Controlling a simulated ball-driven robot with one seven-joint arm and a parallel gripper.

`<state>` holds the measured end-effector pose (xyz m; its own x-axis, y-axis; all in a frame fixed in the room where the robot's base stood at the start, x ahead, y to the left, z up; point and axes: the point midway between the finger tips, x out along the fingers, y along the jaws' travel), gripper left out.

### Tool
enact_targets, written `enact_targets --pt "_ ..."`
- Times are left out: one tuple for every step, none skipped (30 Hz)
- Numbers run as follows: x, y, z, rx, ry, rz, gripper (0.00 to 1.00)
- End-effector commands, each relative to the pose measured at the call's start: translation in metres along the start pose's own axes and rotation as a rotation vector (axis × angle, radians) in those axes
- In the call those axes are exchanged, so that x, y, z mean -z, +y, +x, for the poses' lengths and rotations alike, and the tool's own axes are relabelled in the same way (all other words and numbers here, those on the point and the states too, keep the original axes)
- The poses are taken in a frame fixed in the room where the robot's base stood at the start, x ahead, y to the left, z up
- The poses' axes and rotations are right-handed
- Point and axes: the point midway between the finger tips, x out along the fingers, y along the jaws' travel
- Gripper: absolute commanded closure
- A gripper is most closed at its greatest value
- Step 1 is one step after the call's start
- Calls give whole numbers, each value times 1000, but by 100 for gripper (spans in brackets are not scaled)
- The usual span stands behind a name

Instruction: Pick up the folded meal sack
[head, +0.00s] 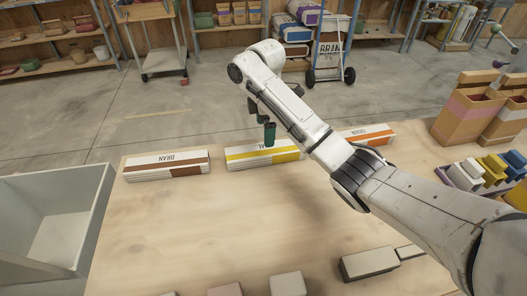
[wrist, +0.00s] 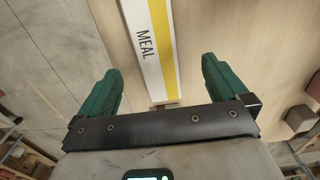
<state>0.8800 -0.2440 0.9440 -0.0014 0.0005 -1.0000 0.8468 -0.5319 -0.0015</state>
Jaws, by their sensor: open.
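The folded meal sack (head: 245,154) is a flat white bundle with a yellow stripe, lying at the table's far edge. In the wrist view the sack (wrist: 146,40) shows its MEAL lettering and runs lengthwise up between the two fingers. My gripper (head: 268,132) has green fingers pointing down and appears above the sack, overlapping its upper edge in the head view. In the wrist view my gripper (wrist: 161,66) is open with nothing between its fingertips. My forearm hides part of the table right of the sack.
A brown-striped BRAN sack (head: 166,166) lies left and an orange-striped sack (head: 370,135) lies right, partly behind my arm. A grey open bin (head: 95,215) stands at left. Grey blocks (head: 370,262) lie at the front. Paper bags (head: 468,105) stand at right. The table middle is clear.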

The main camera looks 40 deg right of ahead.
Motion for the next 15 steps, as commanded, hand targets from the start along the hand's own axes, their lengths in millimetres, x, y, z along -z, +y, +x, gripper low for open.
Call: enact_targets --pt "0 0 5 0 0 0 0" --pt "0 0 6 0 0 0 0" --pt "0 0 8 0 0 0 0" --pt "0 0 10 1 1 0 0" --pt "0 0 13 1 1 0 0" --pt "0 0 17 1 1 0 0" --pt "0 0 22 1 1 0 0" --pt "0 0 26 1 1 0 0" --pt "0 0 32 1 1 0 0" --pt "0 0 37 2 1 0 0" --pt "0 0 40 2 0 1 0" --pt "-1 0 44 2 0 1 0" --pt "-1 0 48 3 0 2 0" --pt "-1 0 52 3 -1 2 0" --pt "0 0 56 1 0 1 0"
